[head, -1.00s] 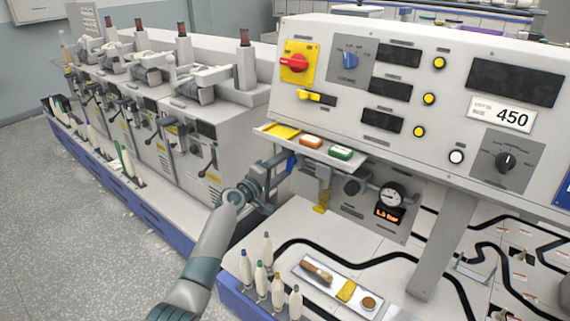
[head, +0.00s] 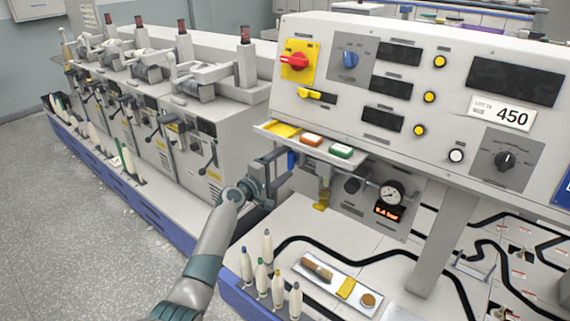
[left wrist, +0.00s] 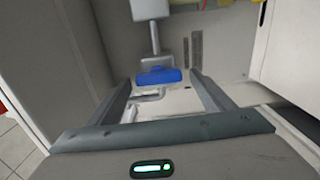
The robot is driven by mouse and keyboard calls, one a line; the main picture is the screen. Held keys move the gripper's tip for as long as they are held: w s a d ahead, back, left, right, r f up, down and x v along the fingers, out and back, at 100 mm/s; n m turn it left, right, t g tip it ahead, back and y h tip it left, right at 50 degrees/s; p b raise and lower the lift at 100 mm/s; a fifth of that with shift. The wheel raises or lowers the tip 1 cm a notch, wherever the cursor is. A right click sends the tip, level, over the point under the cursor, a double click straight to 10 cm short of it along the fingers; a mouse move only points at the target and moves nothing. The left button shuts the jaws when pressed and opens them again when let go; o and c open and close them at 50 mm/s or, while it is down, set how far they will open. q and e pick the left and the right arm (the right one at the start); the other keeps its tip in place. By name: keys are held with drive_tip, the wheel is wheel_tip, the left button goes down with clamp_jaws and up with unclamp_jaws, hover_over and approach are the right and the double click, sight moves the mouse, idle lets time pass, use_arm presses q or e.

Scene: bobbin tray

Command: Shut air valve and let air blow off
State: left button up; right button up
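The air valve's blue handle (head: 291,160) is under the left end of the control panel. In the left wrist view the blue handle (left wrist: 160,77) lies crosswise to the grey pipe (left wrist: 156,45). My left gripper (head: 284,168) is open just left of the handle; in the wrist view its fingers stand apart on either side of the handle, with nothing gripped. The round pressure gauge (head: 391,194) sits to the right of the valve. The red digital display (head: 388,214) under it seems to read 0.4 bar. My right gripper is out of view.
A yellow fitting (head: 321,206) hangs right of the valve. Several bobbins (head: 262,278) and a tray (head: 365,300) stand on the table below.

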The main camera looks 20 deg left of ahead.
use_arm(q)
drive_tip(key=b+v, duration=0.1)
drive_tip(key=v, duration=1.6)
drive_tip(key=shift+s, duration=0.2)
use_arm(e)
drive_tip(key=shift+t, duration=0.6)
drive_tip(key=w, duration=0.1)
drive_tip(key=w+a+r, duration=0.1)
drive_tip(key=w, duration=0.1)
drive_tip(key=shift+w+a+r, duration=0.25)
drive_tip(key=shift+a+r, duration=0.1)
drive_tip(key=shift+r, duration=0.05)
use_arm(q)
drive_tip(key=shift+a+r, duration=0.1)
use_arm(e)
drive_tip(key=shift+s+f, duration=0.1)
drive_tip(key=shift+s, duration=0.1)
